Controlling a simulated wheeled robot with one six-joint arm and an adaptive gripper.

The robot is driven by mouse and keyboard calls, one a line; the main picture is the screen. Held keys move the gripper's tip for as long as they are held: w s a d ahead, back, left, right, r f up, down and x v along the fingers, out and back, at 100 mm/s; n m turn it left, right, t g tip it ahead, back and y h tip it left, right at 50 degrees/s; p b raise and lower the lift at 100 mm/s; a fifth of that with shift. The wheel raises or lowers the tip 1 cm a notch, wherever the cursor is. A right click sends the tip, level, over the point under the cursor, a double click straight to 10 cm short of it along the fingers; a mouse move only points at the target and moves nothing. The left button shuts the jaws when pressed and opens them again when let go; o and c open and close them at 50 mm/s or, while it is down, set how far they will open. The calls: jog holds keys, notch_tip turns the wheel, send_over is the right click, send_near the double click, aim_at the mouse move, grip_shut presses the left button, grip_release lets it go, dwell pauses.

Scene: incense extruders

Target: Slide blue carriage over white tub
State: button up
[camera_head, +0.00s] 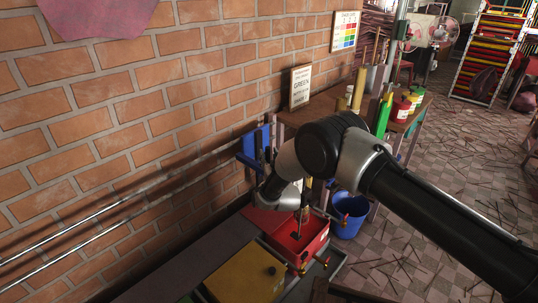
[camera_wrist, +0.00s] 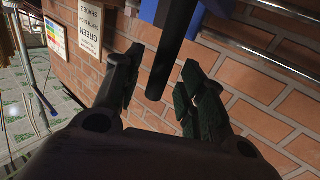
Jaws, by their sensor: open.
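The blue carriage (camera_head: 248,146) sits on the metal rails along the brick wall, at their right end. In the wrist view, part of it (camera_wrist: 184,9) shows at the top edge, with a dark upright bar (camera_wrist: 169,48) extending from it. My gripper (camera_wrist: 160,70) is open, with one finger on each side of this bar; gaps show between the bar and the fingers. In the head view, my wrist is beside the carriage and covers part of it. I cannot make out a white tub in either view.
Below the rails are a red box (camera_head: 285,226) with a dark fitting and a yellow-topped box (camera_head: 243,276). A blue bucket (camera_head: 349,214) stands right of the red box. A bench with bottles and tubes (camera_head: 407,108) stands behind my arm. The rails (camera_head: 100,239) run clear to the left.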

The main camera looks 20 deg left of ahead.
jog(key=shift+x, duration=1.1)
grip_shut()
